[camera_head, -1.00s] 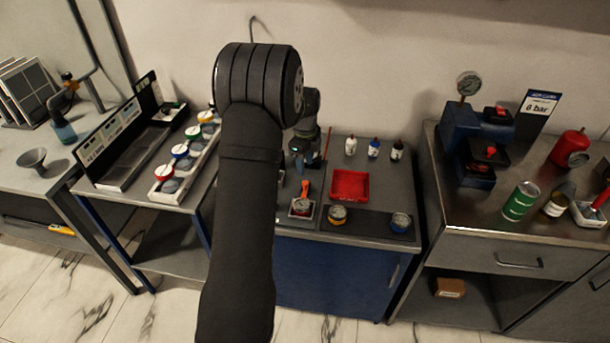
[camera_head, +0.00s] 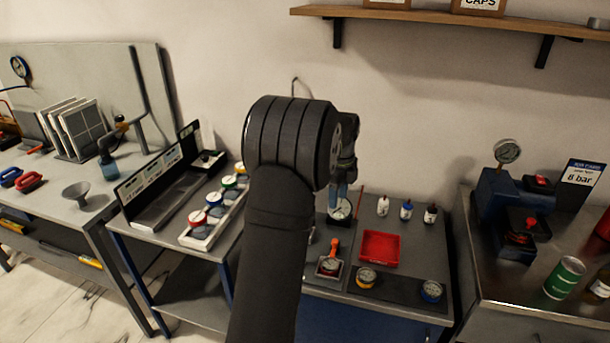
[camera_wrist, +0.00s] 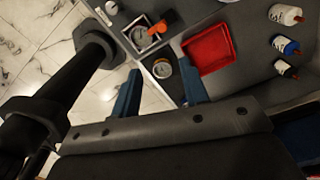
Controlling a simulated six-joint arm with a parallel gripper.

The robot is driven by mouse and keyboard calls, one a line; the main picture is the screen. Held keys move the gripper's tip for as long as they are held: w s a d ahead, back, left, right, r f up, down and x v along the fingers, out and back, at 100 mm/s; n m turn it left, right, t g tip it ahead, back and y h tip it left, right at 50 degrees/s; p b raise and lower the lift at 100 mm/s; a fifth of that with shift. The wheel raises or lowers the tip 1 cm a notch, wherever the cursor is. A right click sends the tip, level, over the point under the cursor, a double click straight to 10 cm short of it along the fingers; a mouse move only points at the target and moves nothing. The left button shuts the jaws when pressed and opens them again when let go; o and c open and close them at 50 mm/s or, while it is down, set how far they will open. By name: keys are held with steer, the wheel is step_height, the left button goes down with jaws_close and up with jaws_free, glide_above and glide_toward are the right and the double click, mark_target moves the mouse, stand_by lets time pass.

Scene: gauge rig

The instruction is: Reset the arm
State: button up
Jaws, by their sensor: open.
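My gripper (camera_head: 340,198) hangs over the back left of the middle bench in the head view, partly hidden by my arm. In the wrist view my gripper (camera_wrist: 160,90) shows two blue fingers spread apart with nothing held between them. A white-faced dial gauge (camera_head: 341,211) shows just below the fingers in the head view; I cannot tell how far below. A gauge in a fixture with an orange lever (camera_head: 328,266) sits at the bench front. A yellow gauge (camera_head: 366,277) and a blue gauge (camera_head: 431,290) rest on a dark mat to its right.
A red tray (camera_head: 379,249) lies mid-bench, with a white bottle (camera_head: 383,206), blue bottle (camera_head: 406,210) and black bottle (camera_head: 430,214) behind it. A blue press (camera_head: 505,215) stands on the right bench.

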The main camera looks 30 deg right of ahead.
mark_target(335, 241)
step_height(335, 241, down, 17)
steer(key=shift+f, duration=0.1)
stand_by(0.4)
stand_by(0.4)
